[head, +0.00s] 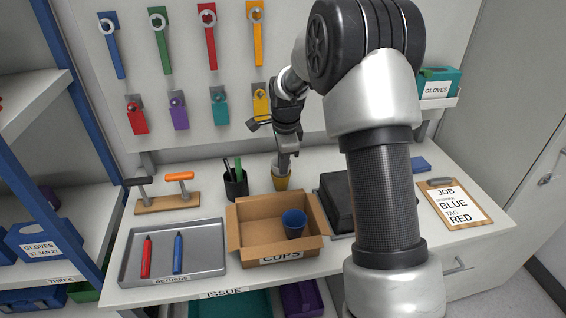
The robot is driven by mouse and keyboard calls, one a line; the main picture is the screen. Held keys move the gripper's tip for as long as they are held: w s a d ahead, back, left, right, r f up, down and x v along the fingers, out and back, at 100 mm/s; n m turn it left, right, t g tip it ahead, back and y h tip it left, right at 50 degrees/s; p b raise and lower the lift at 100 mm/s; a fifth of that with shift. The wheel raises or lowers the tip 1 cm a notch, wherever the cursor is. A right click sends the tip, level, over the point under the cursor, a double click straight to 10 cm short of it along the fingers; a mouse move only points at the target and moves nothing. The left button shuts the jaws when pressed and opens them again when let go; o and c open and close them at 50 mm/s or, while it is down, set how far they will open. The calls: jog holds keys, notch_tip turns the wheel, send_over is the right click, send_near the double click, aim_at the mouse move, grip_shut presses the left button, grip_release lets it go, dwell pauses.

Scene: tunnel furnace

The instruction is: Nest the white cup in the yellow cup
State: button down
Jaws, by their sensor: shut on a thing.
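The yellow cup (281,184) stands upright at the back of the worktop, just behind the cardboard box. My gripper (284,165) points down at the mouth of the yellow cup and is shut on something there. A pale shape between the fingers and the yellow cup looks like the white cup, mostly hidden by the fingers. I cannot tell how deep it sits in the yellow cup. No white cup shows elsewhere.
The open cardboard box (278,246), marked CUPS, holds a blue cup (294,223). A black pen holder (236,186) stands close left of the yellow cup. A dark case (336,203) is to the right. A grey tray (205,262) with two markers lies front left.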

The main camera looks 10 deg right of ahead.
jog(key=shift+f, duration=0.3)
jog(key=c, duration=1.9)
grip_release()
jog(key=shift+o, duration=0.2)
